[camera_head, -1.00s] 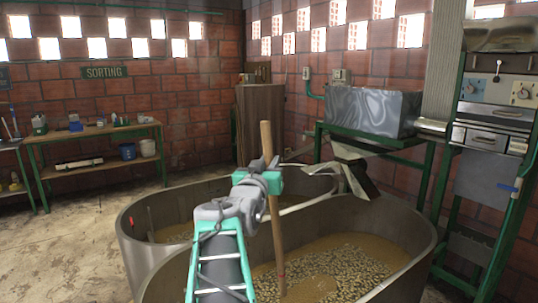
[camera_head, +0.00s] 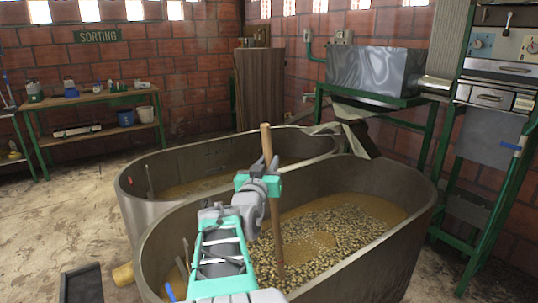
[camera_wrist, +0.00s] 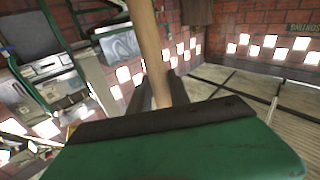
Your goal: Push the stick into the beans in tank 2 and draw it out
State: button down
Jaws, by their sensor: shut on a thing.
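My gripper (camera_head: 270,180) is shut on a long wooden stick (camera_head: 275,225), a little above the middle of its visible length. The stick stands nearly upright in the near tank (camera_head: 418,232), and its lower end is hidden in the wet beans (camera_head: 320,240). In the wrist view the stick (camera_wrist: 150,50) rises between the two dark fingers (camera_wrist: 157,92). A second tank (camera_head: 135,205) with brown liquid stands behind the near one. No number shows, so I cannot tell which is tank 2.
A metal chute (camera_head: 358,140) reaches over the tanks from a machine on a green stand (camera_head: 375,70). A control cabinet (camera_head: 490,95) stands at the right. A sorting bench (camera_head: 95,130) is at the back left. Bare floor (camera_head: 75,220) lies left of the tanks.

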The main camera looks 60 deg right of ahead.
notch_tip(320, 180, down, 20)
jog(key=b, duration=1)
notch_tip(320, 180, up, 43)
jog(key=p, duration=2.1)
jog(key=shift+r, duration=0.2)
jog(key=shift+s, duration=0.1)
